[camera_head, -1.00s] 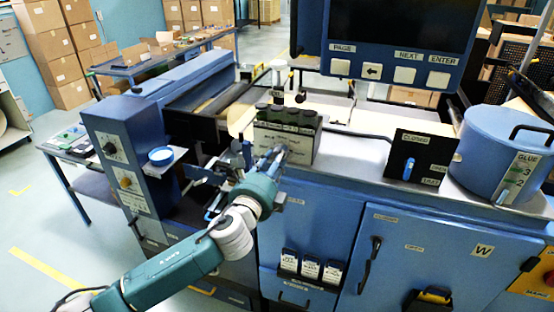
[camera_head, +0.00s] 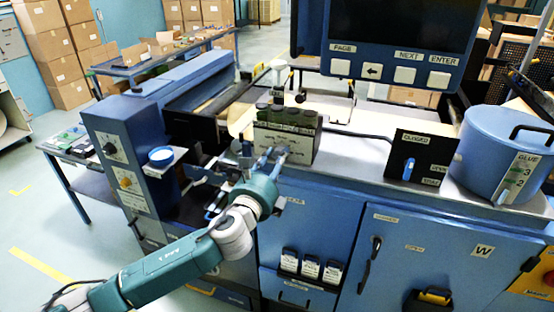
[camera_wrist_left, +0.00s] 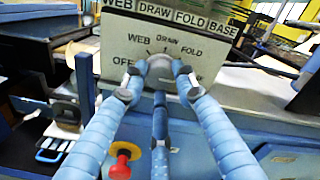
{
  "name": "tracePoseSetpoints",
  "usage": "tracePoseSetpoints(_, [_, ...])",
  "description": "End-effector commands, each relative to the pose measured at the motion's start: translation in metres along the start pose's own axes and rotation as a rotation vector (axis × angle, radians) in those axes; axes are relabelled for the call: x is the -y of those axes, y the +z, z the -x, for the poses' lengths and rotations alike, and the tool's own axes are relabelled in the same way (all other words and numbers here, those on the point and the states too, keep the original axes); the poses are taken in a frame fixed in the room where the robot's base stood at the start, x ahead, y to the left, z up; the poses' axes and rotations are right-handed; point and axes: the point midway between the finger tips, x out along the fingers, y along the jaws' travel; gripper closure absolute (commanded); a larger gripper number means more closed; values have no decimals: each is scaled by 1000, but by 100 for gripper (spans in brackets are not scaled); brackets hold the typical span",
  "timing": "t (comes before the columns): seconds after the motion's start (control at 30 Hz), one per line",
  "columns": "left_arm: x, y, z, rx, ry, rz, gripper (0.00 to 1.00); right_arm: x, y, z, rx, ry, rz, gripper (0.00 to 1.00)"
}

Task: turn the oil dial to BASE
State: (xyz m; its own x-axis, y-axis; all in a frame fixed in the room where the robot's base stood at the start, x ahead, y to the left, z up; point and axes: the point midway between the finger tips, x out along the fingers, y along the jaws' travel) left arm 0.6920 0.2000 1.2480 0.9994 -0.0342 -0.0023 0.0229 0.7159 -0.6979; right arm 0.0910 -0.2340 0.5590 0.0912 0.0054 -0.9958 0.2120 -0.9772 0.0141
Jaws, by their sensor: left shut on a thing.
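The oil dial (camera_wrist_left: 160,68) is a round pale knob on the light front plate (camera_wrist_left: 113,44) of the oil unit in the left wrist view. OFF, WEB, DRAIN and FOLD are printed around it. No printed BASE shows beside the knob, where my right-hand finger covers part of the plate. My left gripper (camera_wrist_left: 157,74) is shut on the knob, one finger on each side. Where the dial points is unclear. In the head view the oil unit (camera_head: 296,141) has several dark caps on top, and my left gripper (camera_head: 270,160) is against its front. My right gripper is out of view.
A black box with a blue switch (camera_head: 409,167) and a blue glue pot (camera_head: 497,150) stand to the right on the counter. A blue panel with two knobs (camera_head: 112,150) stands left. A red knob (camera_wrist_left: 121,167) shows below the dial in the wrist view.

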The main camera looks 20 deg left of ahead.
Motion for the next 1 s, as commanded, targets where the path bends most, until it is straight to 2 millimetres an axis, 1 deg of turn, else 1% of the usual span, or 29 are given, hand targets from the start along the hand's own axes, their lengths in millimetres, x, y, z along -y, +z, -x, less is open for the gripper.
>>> tracePoseSetpoints(0.03, [-1, 2, 0, 3, 2, -1, 70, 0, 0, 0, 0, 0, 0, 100])
tracePoseSetpoints(0.1, [-1, 2, 0, 3, 2, 0, 56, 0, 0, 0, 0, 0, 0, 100])
tracePoseSetpoints(0.13, [-1, 2, 0, 3, 1, 0, 53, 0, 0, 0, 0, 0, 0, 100])
tracePoseSetpoints(0.33, [0, 1, 0, 2, 0, 1, 53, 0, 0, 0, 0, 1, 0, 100])
tracePoseSetpoints(0.4, [0, 1, 0, 2, -1, 1, 53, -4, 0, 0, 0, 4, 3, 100])
tracePoseSetpoints(0.47, [0, 1, 3, 1, -1, 1, 53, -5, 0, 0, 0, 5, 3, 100])
tracePoseSetpoints(0.53, [0, 1, 9, 1, -2, 0, 53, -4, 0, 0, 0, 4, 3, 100])
tracePoseSetpoints(0.67, [-1, 0, 32, -2, 0, 1, 53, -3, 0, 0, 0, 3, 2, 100])
tracePoseSetpoints(0.9, [-2, 0, 84, -1, 2, 0, 53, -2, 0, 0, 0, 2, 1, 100])
tracePoseSetpoints(1.0, [-2, 1, 100, 0, 2, 0, 53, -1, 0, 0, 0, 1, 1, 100])
